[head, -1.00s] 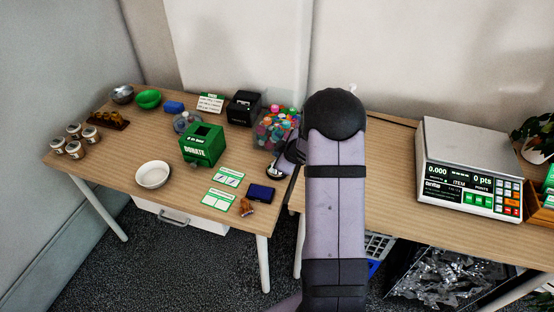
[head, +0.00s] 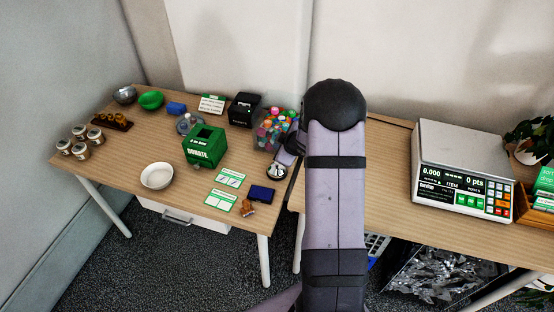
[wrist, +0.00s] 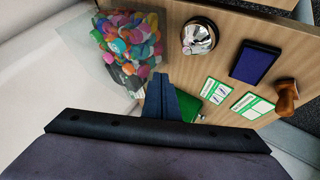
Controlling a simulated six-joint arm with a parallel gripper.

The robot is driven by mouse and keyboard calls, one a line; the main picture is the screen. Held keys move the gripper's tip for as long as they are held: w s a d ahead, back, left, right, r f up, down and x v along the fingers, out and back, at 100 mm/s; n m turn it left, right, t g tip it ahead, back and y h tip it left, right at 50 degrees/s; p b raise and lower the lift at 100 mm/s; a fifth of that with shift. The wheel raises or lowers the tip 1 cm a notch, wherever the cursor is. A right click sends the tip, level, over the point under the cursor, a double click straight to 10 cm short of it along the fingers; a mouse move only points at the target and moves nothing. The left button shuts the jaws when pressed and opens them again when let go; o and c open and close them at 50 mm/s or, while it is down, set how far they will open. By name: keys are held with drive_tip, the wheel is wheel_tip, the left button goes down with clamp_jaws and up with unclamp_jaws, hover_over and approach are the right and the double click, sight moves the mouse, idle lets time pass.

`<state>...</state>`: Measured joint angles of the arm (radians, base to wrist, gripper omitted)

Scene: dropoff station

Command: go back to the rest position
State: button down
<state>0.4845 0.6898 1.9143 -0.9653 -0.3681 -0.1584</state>
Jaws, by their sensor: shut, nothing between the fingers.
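My gripper (wrist: 160,98) shows in the wrist view as dark, closed fingers with nothing held. They point over the left table, between the clear tub of coloured caps (wrist: 132,45) and the green donation box (wrist: 190,104). In the head view my arm rises up the middle of the picture, and the fingertips are hard to make out behind it. The tub (head: 274,128) and the silver bell (head: 277,171) stand just left of the arm there. The bell also shows in the wrist view (wrist: 199,36), apart from the fingers.
The left table holds a donation box (head: 204,147), a white bowl (head: 157,176), a black printer (head: 244,109), a blue ink pad (head: 262,193), a wooden stamp (head: 247,208) and several jars. A scale (head: 464,168) stands on the right table. Open floor lies in front of the left table.

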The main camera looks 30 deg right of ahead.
idle(0.7)
drive_tip(key=s+d+f+m+g, duration=0.1)
drive_tip(key=s+f, duration=0.1)
drive_tip(key=s, duration=0.1)
drive_tip(key=s+d+f+m+g+h, duration=0.1)
drive_tip(key=s+f+m+g, duration=0.1)
drive_tip(key=s, duration=0.2)
drive_tip(key=s+d+f+m+g+h, duration=0.1)
drive_tip(key=s+f+g, duration=0.1)
drive_tip(key=s, duration=0.2)
drive_tip(key=shift+d+f+m, duration=0.4)
drive_tip(key=s+a+m+g+y, duration=0.1)
drive_tip(key=s+a+m+g, duration=0.25)
drive_tip(key=s, duration=0.65)
drive_tip(key=s+a+m+g+y, duration=0.1)
drive_tip(key=s+a+m+g, duration=0.3)
drive_tip(key=s, duration=0.6)
drive_tip(key=s+a+r+y, duration=0.1)
drive_tip(key=s+a+r, duration=0.35)
drive_tip(key=a, duration=0.45)
drive_tip(key=w+a+r+n+t, duration=0.3)
drive_tip(key=w+a+r+n, duration=0.1)
drive_tip(key=a+r, duration=0.3)
drive_tip(key=shift+r+h, duration=0.25)
drive_tip(key=shift+h, duration=0.05)
